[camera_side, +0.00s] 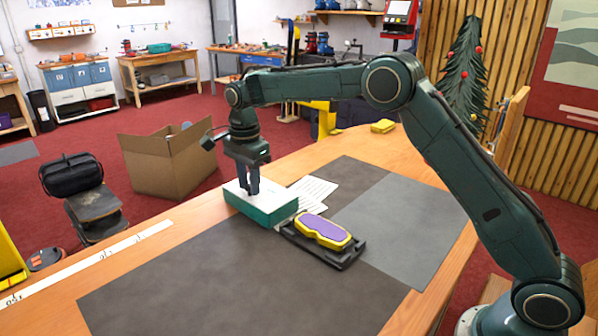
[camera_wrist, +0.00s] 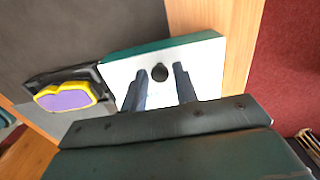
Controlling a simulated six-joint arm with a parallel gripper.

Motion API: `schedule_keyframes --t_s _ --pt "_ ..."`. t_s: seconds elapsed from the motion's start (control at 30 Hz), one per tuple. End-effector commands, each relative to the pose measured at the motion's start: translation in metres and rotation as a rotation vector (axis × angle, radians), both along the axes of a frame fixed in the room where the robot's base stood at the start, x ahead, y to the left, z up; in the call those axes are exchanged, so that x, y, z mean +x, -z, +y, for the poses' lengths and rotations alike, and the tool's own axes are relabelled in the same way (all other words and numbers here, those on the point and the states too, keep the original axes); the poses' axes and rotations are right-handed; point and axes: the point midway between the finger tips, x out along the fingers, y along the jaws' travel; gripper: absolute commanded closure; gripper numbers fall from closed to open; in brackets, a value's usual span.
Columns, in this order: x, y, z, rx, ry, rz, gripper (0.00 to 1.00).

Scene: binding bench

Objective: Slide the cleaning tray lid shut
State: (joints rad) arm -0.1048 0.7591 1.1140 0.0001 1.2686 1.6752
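The cleaning tray (camera_side: 265,215) is a teal box on the bench, with a white lid (camera_side: 272,199) over its top. In the wrist view the white lid (camera_wrist: 120,75) carries a round dark knob (camera_wrist: 159,73), and a teal strip of the tray (camera_wrist: 165,46) shows along its far edge. My gripper (camera_side: 249,190) points down over the lid. In the wrist view its two fingers (camera_wrist: 162,83) are apart, with the knob showing between and slightly beyond them. I cannot tell whether the fingertips touch the lid. In the side view the fingers hide the knob.
A purple and yellow block on a black holder (camera_side: 322,236) stands close to the tray. Striped white sheets (camera_side: 316,192) lie behind it on the dark mat (camera_side: 200,280). A ruler strip (camera_side: 85,262) lies along the left bench edge. The front of the mat is clear.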

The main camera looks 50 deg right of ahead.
Motion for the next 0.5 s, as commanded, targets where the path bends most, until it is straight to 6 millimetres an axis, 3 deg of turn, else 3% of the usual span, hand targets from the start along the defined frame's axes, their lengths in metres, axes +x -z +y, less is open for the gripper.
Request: schedule_keyframes --t_s 0.5 --pt "0.001 -0.032 0.0 0.0 0.0 -0.003 0.71"
